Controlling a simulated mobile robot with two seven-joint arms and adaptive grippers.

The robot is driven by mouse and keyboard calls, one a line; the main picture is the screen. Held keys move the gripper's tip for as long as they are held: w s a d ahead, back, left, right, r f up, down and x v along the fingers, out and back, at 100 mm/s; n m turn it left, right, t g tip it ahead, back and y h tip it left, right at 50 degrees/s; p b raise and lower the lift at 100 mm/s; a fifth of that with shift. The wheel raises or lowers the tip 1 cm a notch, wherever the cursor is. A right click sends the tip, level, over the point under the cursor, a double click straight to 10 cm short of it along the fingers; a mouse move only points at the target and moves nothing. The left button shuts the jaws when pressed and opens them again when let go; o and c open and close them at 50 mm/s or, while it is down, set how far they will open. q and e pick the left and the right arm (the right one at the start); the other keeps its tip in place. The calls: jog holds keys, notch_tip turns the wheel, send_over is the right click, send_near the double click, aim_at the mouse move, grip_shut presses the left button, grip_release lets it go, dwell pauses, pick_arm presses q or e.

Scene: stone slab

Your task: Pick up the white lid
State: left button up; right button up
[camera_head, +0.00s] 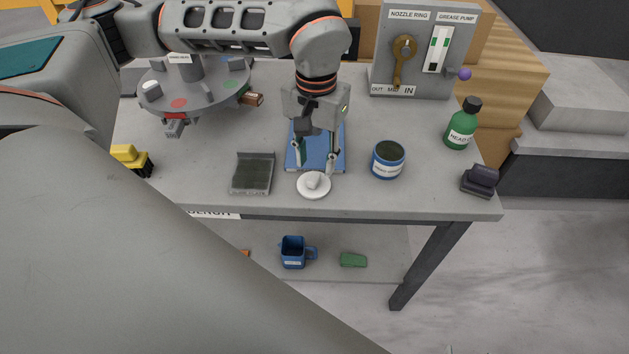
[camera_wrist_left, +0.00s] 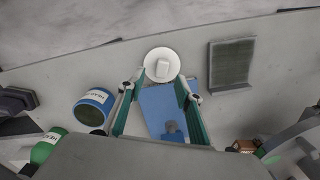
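The white lid (camera_head: 312,187) is a round disc with a raised knob, lying flat near the front edge of the grey bench (camera_head: 420,200). My left gripper (camera_head: 316,167) is open above the blue pad, just behind the lid. In the left wrist view the lid (camera_wrist_left: 161,66) shows just beyond the tips of the open left gripper (camera_wrist_left: 160,84), with its knob roughly centred between the two fingers. Nothing is held between the fingers. I cannot tell the exact height of the tips above the lid. My right gripper does not show.
A blue pad (camera_head: 334,160) lies under the gripper. A blue labelled tin (camera_head: 388,160) stands right of the lid and a dark ribbed plate (camera_head: 252,173) lies left. A green bottle (camera_head: 461,124) and dark block (camera_head: 480,180) are farther right. A round turntable (camera_head: 205,98) stands back left.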

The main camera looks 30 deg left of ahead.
aim_at(314, 177)
pick_arm(q)
jog(key=shift+a+f, duration=0.15)
jog(key=shift+f, duration=2.5)
grip_shut()
